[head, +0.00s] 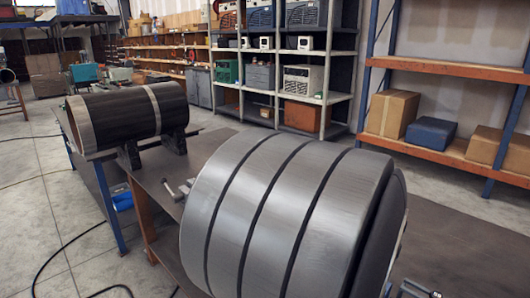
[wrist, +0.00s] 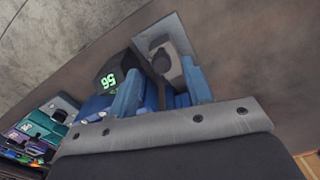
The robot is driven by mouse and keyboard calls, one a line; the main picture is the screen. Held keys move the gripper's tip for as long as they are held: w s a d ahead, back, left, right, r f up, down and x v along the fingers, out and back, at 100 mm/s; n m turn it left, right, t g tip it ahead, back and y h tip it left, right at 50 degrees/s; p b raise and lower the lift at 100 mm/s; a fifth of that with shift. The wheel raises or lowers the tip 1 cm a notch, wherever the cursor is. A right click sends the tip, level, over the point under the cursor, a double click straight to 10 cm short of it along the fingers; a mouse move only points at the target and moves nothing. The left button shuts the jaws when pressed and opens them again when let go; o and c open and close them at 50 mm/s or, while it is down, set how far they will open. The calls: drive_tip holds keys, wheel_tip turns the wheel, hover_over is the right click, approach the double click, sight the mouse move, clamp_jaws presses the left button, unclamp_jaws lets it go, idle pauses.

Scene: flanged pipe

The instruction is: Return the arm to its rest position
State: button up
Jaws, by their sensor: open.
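My gripper (wrist: 160,70) shows in the wrist view, with two blue fingers standing apart on a grey bolted bar. It is open, and nothing is clearly held between the fingers. Past the fingertips are a dark device with a green lit number (wrist: 108,80) and a grey block with a dark round part (wrist: 165,55). I cannot tell whether the fingers touch them. In the head view my gripper is not visible. A dark pipe (head: 125,115) with pale metal bands lies on dark supports on the bench at left.
A big grey grooved metal cylinder (head: 285,215) fills the head view's foreground and hides much of the bench (head: 160,165). Small metal tools (head: 178,190) lie beside it. Shelving (head: 285,70) and an orange-blue rack (head: 445,68) stand behind. Coloured items (wrist: 35,130) show lower left in the wrist view.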

drive_tip(key=shift+f, duration=1.35)
drive_tip(key=shift+d, duration=0.1)
drive_tip(key=shift+r, duration=0.15)
